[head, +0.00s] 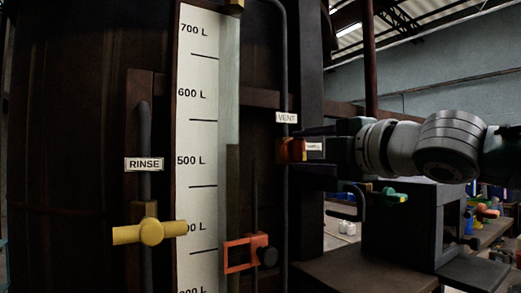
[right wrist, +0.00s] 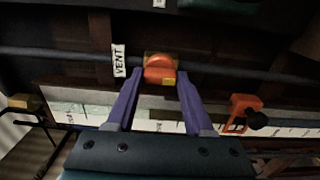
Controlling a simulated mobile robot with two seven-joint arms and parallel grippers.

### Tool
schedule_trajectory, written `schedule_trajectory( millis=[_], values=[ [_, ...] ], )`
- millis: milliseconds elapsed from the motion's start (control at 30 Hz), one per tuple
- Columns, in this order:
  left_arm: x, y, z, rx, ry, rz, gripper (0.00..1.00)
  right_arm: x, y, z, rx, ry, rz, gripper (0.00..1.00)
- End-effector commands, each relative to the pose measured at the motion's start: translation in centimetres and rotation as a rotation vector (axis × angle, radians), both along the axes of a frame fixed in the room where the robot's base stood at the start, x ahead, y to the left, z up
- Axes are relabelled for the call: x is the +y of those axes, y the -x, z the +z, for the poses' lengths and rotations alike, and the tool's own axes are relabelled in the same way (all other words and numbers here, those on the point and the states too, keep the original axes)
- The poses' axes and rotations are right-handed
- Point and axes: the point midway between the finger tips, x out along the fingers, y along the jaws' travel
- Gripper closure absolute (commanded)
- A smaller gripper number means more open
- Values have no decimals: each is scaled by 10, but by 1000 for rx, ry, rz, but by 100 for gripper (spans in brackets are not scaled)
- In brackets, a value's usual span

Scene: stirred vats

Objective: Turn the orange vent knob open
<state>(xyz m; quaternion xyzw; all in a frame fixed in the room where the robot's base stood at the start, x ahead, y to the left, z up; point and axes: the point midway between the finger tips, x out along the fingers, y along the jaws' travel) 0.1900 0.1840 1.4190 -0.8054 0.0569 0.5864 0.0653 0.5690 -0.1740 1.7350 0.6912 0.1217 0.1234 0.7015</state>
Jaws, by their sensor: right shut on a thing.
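The orange vent knob (head: 291,150) sits on the dark vertical pipe below the VENT label (head: 286,117) in the head view. In the right wrist view the knob (right wrist: 160,72) is at the top centre, between the purple fingertips, beside the VENT label (right wrist: 118,61). My right gripper (head: 304,140) reaches in from the right and is shut on the knob; in the right wrist view the gripper (right wrist: 160,77) has a finger on each side of it. The arm side of the knob is partly covered in the head view. My left gripper is not in view.
A yellow RINSE valve (head: 151,232) stands at the left. A white level scale (head: 196,140) runs up the middle. An orange clamp with a black knob (head: 246,253) is below the vent knob. A green-handled tap (head: 392,196) is under my right arm.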

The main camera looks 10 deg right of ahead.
Motion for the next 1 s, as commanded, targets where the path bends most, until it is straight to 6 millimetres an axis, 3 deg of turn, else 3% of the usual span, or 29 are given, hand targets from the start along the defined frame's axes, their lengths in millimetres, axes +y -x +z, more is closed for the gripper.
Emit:
schedule_trajectory(
  millis=[200,233,467,767,1000],
  values=[
    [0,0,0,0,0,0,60,0,0,-1,1,4,-1,100],
    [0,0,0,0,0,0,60,0,0,-1,1,4,-1,44],
    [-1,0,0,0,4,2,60,0,0,-1,0,2,0,18],
    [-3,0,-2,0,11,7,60,-1,1,-1,0,1,-1,18],
    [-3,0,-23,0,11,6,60,-10,25,-6,-1,4,0,18]
  ],
)
